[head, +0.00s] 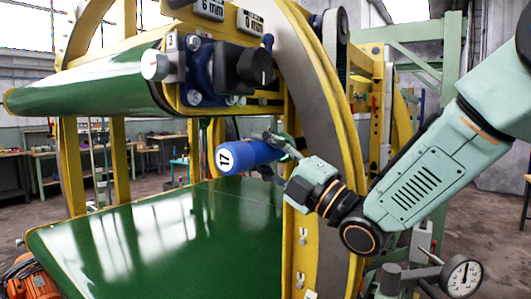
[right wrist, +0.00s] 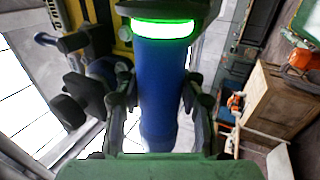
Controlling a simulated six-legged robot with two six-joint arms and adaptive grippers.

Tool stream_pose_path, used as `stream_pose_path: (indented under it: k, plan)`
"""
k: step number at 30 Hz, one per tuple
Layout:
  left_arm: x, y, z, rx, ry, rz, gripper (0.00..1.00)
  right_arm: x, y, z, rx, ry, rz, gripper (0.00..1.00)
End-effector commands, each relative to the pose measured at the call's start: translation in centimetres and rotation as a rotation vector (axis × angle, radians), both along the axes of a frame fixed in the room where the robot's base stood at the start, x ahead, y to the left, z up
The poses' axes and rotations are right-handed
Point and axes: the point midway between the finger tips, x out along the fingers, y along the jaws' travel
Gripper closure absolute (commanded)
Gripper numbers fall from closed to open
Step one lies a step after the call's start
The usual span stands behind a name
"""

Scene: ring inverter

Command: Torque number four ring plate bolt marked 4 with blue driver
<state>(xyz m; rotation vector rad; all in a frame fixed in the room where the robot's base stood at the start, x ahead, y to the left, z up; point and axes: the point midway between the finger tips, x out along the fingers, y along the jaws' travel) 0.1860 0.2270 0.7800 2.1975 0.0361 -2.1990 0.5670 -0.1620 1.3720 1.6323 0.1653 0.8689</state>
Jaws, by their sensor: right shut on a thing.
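The ring plate (head: 327,120) is a large grey and yellow arc behind the gripper. I cannot make out a bolt marked 4; the driver's working end is not clearly visible. My left gripper is not in view.
A green belt (head: 160,235) fills the lower left. An upper green roller belt (head: 90,78) and a blue bracket with a black knob (head: 255,66) are above the driver. A dial gauge (head: 461,275) stands at lower right. Yellow posts close in the space around the gripper.

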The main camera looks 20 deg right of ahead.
Motion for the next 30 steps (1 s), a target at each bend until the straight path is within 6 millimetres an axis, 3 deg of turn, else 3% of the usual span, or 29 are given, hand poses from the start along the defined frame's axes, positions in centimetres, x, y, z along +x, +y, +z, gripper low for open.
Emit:
stream_pose_path:
  k: [15,30]
  plan:
    - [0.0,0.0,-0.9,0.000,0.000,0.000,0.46,-1.5,1.8,0.2,-0.001,-0.008,0.002,1.00]
    - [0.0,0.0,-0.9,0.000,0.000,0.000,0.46,-1.5,1.9,0.3,0.001,-0.007,0.000,1.00]
